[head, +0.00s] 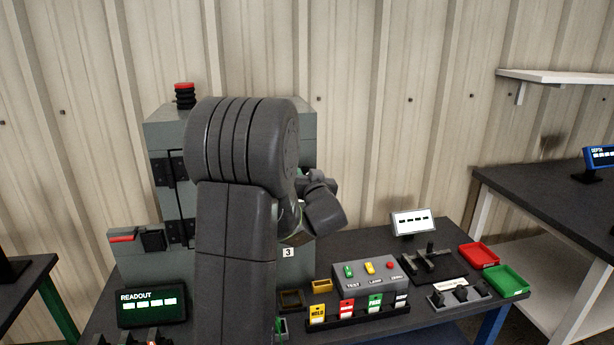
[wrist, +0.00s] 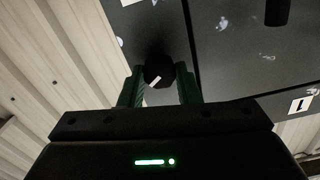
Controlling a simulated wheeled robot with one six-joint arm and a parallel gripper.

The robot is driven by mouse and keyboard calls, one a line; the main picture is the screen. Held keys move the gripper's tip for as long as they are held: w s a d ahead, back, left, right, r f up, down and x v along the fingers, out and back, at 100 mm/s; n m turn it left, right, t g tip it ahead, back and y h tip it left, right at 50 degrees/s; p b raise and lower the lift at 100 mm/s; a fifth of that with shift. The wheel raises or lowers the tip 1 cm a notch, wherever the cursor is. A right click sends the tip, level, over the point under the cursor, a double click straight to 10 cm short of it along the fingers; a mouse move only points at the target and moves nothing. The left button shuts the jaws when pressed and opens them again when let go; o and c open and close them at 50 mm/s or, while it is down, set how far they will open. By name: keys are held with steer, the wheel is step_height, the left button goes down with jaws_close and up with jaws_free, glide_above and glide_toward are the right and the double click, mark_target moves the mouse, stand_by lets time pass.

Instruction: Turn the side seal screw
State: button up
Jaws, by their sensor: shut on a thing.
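A dark round screw head (wrist: 158,72) with a white index mark stands out from a dark panel of the enclosure in the wrist view. My gripper (wrist: 159,80) is shut on it, with one green finger on each side. The white mark lies at a slant, running from lower left to upper right. The grey-green enclosure (head: 220,115) stands at the back of the bench in the head view. My arm covers much of its front there, and hides my fingers and the screw.
A red-topped stack light (head: 184,95) stands on the enclosure. A READOUT display (head: 151,308) is at front left. A grey button box (head: 370,274), a small white display (head: 411,222), a red tray (head: 479,255) and a green tray (head: 508,280) stand to the right.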

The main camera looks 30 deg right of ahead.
steer(key=m+p, duration=0.3)
steer(key=m, duration=0.2)
steer(key=shift+r+m, duration=0.1)
steer(key=shift+m, duration=0.2)
steer(key=m+p, duration=0.1)
steer(key=m, duration=0.3)
steer(key=shift+m+p, duration=0.3)
steer(key=shift+m, duration=0.1)
steer(key=shift+f, duration=0.2)
steer(key=o, duration=1)
steer(key=shift+d, duration=0.1)
steer(key=b+v, duration=0.1)
steer(key=v, duration=1.3)
steer(key=shift+b, duration=0.4)
